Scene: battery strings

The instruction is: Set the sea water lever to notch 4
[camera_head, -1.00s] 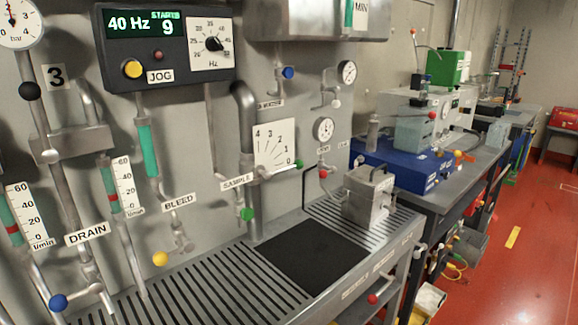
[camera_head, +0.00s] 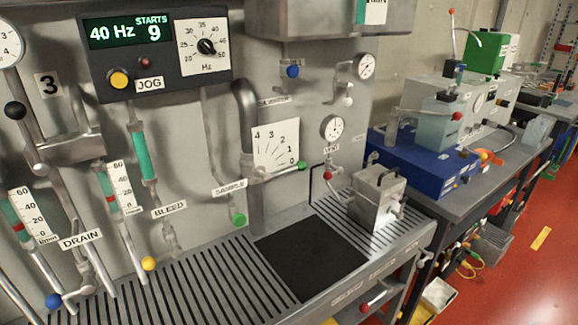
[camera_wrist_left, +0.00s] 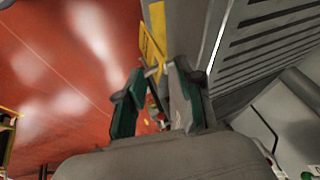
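A notch plate (camera_head: 275,141) marked 4, 3, 2, 1, 0 stands on the grey wall panel, right of a thick pipe, in the head view. A metal lever with a green knob (camera_head: 301,166) runs right from the pipe along the plate's lower edge, its knob end beside the 0. A small label (camera_head: 271,101) above the plate is too blurred to read surely. My left gripper (camera_wrist_left: 158,75) shows only in the left wrist view, its two dark green fingers apart with nothing seen between them. It is away from the lever. My right gripper is in neither view.
A slotted drain bench (camera_head: 215,285) with a black mat (camera_head: 309,258) lies below the plate. A metal box (camera_head: 378,198) stands on its right end. A SAMPLE pipe with a green end (camera_head: 239,219) hangs left of the plate. Red floor (camera_head: 520,285) is open at right.

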